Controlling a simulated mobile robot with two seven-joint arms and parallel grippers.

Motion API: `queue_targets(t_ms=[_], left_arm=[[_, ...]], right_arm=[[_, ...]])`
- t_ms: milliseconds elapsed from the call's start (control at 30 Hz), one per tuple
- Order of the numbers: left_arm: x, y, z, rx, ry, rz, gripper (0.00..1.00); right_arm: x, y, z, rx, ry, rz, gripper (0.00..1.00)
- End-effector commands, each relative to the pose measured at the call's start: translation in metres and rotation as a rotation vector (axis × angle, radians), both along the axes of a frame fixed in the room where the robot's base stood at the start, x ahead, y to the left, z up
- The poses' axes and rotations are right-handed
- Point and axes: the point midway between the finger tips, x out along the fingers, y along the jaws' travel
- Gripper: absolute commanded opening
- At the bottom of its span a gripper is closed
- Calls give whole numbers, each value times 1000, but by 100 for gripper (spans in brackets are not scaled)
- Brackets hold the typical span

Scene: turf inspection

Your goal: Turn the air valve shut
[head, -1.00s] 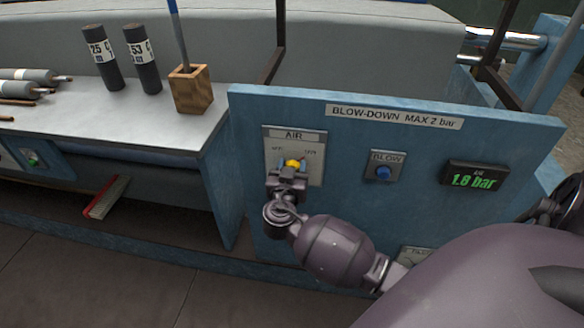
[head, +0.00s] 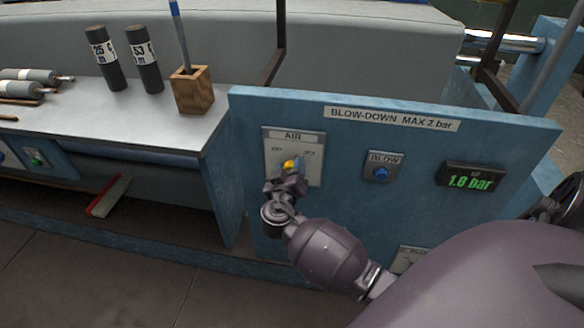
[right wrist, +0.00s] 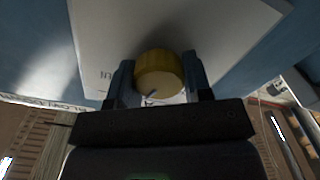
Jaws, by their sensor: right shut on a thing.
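The air valve is a yellow round knob (head: 290,164) on a light plate (head: 313,170) labelled AIR, set in the blue panel (head: 400,222). Small lettering stands on both sides above the knob; I cannot read it surely. My right gripper (head: 288,173) reaches up to the plate from below, looks turned, and is shut on the knob. In the right wrist view the yellow knob (right wrist: 160,74) sits between the two fingers (right wrist: 158,88), with a dark mark on its face. The fingers hide part of the knob in the head view. My left gripper is not in view.
Right of the valve are a blue BLOW button (head: 381,172) and a display (head: 470,178) reading 1.8 bar. A metal bench (head: 120,125) at left holds dark cylinders (head: 103,58) and a wooden block (head: 191,90) with a blue-tipped rod. A red-edged brush (head: 108,196) lies below.

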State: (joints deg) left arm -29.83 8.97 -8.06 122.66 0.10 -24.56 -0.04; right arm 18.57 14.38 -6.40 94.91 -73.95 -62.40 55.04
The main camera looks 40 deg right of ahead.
Motion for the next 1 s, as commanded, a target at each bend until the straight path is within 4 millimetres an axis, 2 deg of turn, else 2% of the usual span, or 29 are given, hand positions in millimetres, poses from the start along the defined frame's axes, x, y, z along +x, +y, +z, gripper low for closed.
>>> queue_targets(t_ms=[1000], left_arm=[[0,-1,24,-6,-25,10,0]], right_arm=[[2,2,0,-587,685,0,22]])
